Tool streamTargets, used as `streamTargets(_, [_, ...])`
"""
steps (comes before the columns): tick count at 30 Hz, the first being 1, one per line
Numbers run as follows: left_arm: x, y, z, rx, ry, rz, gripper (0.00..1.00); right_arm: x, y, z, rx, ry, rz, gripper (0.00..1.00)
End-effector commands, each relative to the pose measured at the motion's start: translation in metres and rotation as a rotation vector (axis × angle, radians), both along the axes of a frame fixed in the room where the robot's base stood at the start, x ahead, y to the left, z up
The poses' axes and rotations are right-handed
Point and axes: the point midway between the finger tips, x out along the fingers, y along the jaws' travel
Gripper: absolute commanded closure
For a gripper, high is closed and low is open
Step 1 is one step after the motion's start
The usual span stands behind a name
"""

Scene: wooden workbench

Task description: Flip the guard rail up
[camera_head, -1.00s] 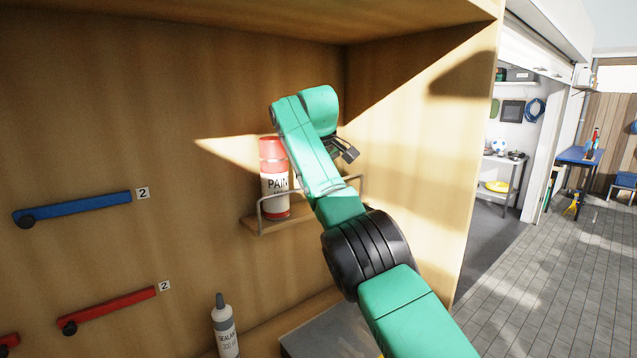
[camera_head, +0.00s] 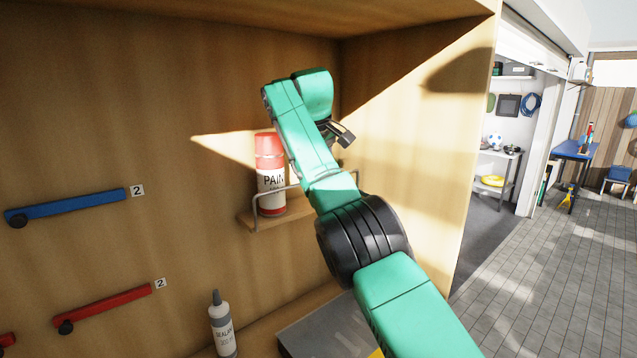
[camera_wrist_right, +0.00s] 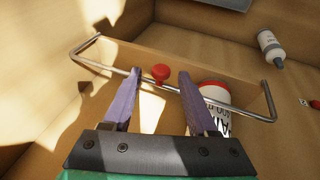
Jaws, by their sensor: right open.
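A thin metal guard rail (camera_head: 254,211) runs along the small wooden shelf (camera_head: 275,220) on the back panel, its bar showing in front of the paint can (camera_head: 270,177). In the right wrist view the rail (camera_wrist_right: 98,65) spans the shelf (camera_wrist_right: 190,66) with bent ends, and a red knob (camera_wrist_right: 160,72) shows at its middle. My right gripper (camera_wrist_right: 156,72) is open, fingers on either side of the knob in this view; contact cannot be told. In the head view the right gripper (camera_head: 342,134) is above the shelf's right end, partly behind my arm. My left gripper is not in view.
A sealant bottle (camera_head: 222,327) stands below the shelf, beside a grey box (camera_head: 310,335). Blue (camera_head: 75,205) and red (camera_head: 105,304) bars are on the panel at left. The cabinet side wall (camera_head: 420,150) is close right of my arm.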

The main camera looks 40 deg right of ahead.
Motion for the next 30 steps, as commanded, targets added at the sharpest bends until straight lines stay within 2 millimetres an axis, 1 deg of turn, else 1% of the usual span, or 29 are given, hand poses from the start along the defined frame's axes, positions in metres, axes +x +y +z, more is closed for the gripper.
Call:
streamTargets(1, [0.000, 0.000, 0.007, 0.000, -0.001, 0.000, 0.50, -0.003, 0.005, 0.018, -0.001, -0.005, 0.001, 0.41])
streamTargets(6, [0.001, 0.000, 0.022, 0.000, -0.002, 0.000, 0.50, -0.016, 0.019, 0.061, 0.000, -0.002, 0.002, 0.41])
streamTargets(10, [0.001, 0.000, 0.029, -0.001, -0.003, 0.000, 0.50, -0.022, 0.026, 0.080, 0.001, 0.000, 0.001, 0.41])
streamTargets(13, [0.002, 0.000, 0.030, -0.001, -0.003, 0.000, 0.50, -0.025, 0.028, 0.084, 0.001, 0.002, 0.001, 0.41])
streamTargets(30, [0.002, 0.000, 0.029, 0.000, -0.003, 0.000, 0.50, -0.025, 0.027, 0.083, 0.001, 0.002, 0.001, 0.41])
